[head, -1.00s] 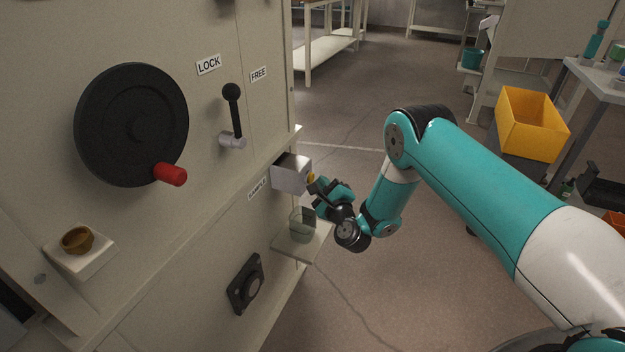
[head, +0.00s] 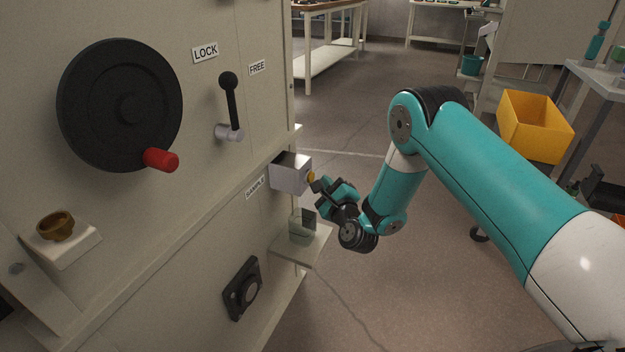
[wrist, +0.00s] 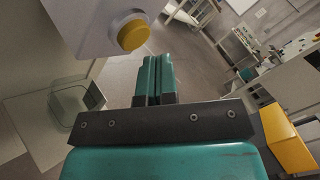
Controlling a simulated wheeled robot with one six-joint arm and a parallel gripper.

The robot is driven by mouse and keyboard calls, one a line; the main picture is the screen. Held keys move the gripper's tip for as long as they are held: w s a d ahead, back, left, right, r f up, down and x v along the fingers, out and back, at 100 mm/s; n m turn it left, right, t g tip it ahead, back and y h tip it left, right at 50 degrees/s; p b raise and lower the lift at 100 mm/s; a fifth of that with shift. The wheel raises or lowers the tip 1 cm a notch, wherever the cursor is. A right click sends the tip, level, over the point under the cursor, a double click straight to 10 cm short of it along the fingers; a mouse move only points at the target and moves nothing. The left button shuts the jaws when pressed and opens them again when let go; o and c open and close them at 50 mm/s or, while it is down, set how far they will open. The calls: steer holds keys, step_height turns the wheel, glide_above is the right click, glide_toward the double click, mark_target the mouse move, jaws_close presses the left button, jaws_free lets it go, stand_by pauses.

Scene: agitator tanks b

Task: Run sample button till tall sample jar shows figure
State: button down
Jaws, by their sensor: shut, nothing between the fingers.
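The yellow sample button (wrist: 132,32) sticks out of a light box (wrist: 92,22) on the cabinet wall, beside the SAMPLE label. In the head view the box (head: 289,172) shows with the button (head: 311,177) at its right side. My gripper (head: 317,184) is shut and empty, its tips close to the button; contact cannot be told. In the wrist view my gripper (wrist: 155,62) points just below and right of the button. A clear sample jar (head: 301,228) stands on a small shelf below the box. It also shows in the wrist view (wrist: 72,103), with a dark panel on it; no figure is readable.
The jar's shelf (head: 312,247) juts from the cabinet below my gripper. A black wheel (head: 120,105) with a red handle and a black lever (head: 230,100) are on the cabinet. A yellow bin (head: 535,125) stands at right. Floor behind my gripper is clear.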

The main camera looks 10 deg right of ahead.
steer(key=shift+d+f+b, duration=0.1)
steer(key=shift+f+b, duration=0.1)
steer(key=shift+b, duration=0.6)
steer(key=b, duration=0.2)
steer(key=shift+s+d+b, duration=0.15)
steer(key=shift+d+b, duration=0.15)
steer(key=shift+s+d+b, duration=0.1)
steer(key=shift+d+b, duration=0.05)
steer(key=shift+b, duration=0.65)
steer(key=s+d+b, duration=0.1)
steer(key=b, duration=0.4)
steer(key=s+d+b, duration=0.1)
steer(key=d+b, duration=0.1)
steer(key=b, duration=0.3)
steer(key=shift+s+r, duration=0.15)
steer(key=shift+s, duration=0.1)
